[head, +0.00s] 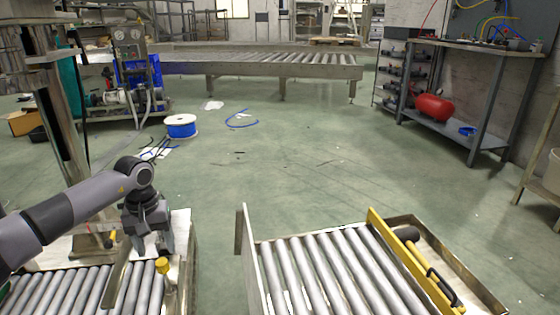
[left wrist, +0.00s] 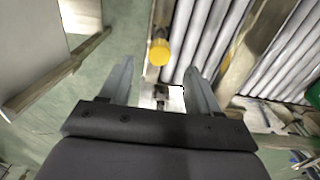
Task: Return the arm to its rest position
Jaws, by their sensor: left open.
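My left arm comes in from the left in the head view. Its gripper (head: 152,248) points down over the back edge of the left roller conveyor (head: 60,290). In the left wrist view the two fingers of the gripper (left wrist: 157,72) stand apart with nothing held between them. A yellow knob (head: 162,265) on a post stands at the conveyor's right side, close to the gripper. The knob (left wrist: 159,52) also shows beyond the fingertips in the left wrist view. My right gripper is in neither view.
A second roller conveyor (head: 330,275) with a yellow bar (head: 405,255) is at the front right. Open green floor lies between the conveyors. A cable spool (head: 181,127) stands farther back. A metal workbench (head: 470,90) is at the right, a long conveyor (head: 270,62) at the back.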

